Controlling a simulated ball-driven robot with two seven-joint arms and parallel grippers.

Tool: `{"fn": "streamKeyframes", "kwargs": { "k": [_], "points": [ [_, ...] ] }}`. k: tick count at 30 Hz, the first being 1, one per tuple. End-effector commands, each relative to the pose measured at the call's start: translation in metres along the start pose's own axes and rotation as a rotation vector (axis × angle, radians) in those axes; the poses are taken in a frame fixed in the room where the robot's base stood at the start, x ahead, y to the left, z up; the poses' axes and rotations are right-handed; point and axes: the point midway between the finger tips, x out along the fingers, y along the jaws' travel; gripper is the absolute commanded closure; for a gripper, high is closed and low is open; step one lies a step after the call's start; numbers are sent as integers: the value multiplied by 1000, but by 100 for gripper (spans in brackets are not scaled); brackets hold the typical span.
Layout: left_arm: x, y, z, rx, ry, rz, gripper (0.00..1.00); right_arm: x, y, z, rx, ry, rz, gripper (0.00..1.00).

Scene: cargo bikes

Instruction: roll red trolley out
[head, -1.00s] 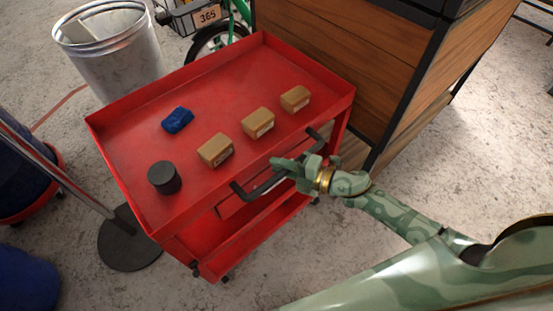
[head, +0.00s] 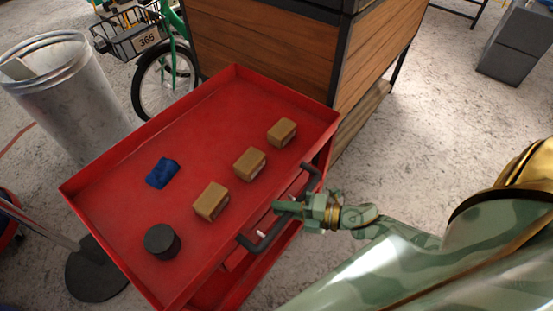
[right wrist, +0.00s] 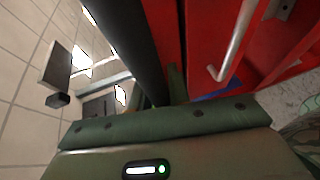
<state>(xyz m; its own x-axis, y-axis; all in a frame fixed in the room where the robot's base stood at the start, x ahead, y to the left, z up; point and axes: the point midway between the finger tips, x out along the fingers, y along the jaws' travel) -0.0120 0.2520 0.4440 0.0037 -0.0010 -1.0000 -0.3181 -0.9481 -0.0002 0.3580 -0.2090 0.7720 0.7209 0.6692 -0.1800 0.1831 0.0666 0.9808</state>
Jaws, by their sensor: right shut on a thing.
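The red trolley (head: 110,173) stands in the middle of the head view, its top tray holding three small brown boxes (head: 211,200), a blue cloth (head: 162,172) and a black round tin (head: 162,241). A black handle (head: 252,244) runs along its near right side. My right gripper (head: 292,209) is shut on this handle about halfway along. The right wrist view shows the dark handle bar (right wrist: 133,40) passing into the jaws, with the red trolley side (right wrist: 207,25) beside it. My left gripper is out of the picture.
A wooden cabinet (head: 265,45) stands close behind the trolley. A metal bin (head: 65,95) and a post on a round black base (head: 97,270) are at the left. A bike (head: 165,78) is behind. Bare floor (head: 430,120) lies to the right.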

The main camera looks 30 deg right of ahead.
Motion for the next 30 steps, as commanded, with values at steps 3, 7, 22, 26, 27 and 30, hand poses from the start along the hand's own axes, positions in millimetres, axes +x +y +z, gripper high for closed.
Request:
{"fn": "streamKeyframes", "kwargs": {
  "k": [3, 7, 22, 26, 27, 30],
  "points": [
    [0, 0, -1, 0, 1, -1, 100, -4, -4, -2, 1, 0, -7, 100],
    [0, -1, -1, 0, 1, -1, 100, -5, -4, -2, 1, 0, -6, 100],
    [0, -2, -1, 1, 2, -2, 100, -4, -2, -2, 1, 0, -3, 60],
    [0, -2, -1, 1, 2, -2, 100, -4, -2, -2, 0, 0, -2, 60],
    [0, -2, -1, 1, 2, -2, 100, -4, -2, -2, 0, 0, -2, 60],
    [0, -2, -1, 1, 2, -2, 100, -4, -1, -2, 0, 0, -1, 60]
  ]
}}
